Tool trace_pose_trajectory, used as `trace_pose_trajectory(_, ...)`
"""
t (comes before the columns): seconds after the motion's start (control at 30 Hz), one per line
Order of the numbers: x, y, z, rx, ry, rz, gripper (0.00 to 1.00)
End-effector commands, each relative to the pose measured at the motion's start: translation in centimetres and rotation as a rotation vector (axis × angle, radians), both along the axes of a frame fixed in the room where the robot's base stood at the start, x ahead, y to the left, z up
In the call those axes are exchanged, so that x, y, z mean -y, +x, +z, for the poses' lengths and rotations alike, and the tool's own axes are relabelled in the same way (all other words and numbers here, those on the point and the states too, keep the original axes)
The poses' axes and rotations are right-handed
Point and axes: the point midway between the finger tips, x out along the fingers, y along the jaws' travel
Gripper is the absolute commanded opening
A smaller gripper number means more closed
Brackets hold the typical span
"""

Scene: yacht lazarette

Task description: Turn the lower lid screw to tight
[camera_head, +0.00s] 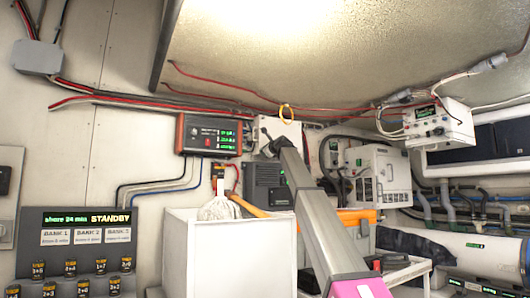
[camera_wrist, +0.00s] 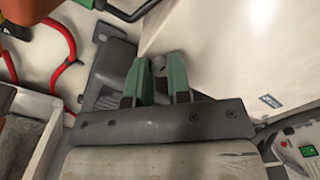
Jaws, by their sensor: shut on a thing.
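A white box (camera_head: 279,130) is mounted on the wall in the head view, at the end of my raised arm. That part seems to be a lid screw, mostly hidden by the fingers. I cannot tell its turn angle. In the head view my gripper (camera_head: 270,148) is small and dark at the box's lower left.
A display unit (camera_head: 209,135) hangs left of the box, with cables around it. Below are a dark grey unit (camera_head: 265,185) and a large white bin (camera_head: 230,250). Red hoses (camera_wrist: 62,50) lie left in the wrist view.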

Motion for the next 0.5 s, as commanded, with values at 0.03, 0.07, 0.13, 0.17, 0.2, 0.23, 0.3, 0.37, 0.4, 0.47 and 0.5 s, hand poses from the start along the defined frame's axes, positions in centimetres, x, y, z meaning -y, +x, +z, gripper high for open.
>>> trace_pose_trajectory(0.03, 0.0, 0.0, -0.13, -0.002, -0.002, 0.0, 0.0)
trace_pose_trajectory(0.07, 0.0, 0.0, -0.13, -0.002, -0.002, 0.0, 0.0)
trace_pose_trajectory(0.13, 0.0, 0.0, -0.13, -0.002, -0.002, 0.0, 0.0)
trace_pose_trajectory(0.17, 0.0, 0.0, -0.14, -0.002, -0.002, 0.0, 0.0)
trace_pose_trajectory(0.2, 0.0, 0.0, -0.14, -0.002, -0.002, 0.0, 0.21)
trace_pose_trajectory(0.23, 0.0, 0.0, -0.14, -0.002, -0.002, 0.0, 0.31)
trace_pose_trajectory(0.3, 0.0, 0.0, -0.13, -0.001, -0.002, 0.001, 0.44)
trace_pose_trajectory(0.37, 0.0, 0.0, -0.1, -0.001, -0.002, 0.001, 0.44)
trace_pose_trajectory(0.4, -0.01, 0.0, -0.09, -0.001, -0.002, 0.001, 0.44)
trace_pose_trajectory(0.47, -0.01, 0.0, -0.08, -0.001, -0.002, 0.0, 0.44)
trace_pose_trajectory(0.5, -0.01, 0.0, -0.06, -0.001, -0.002, 0.0, 0.44)
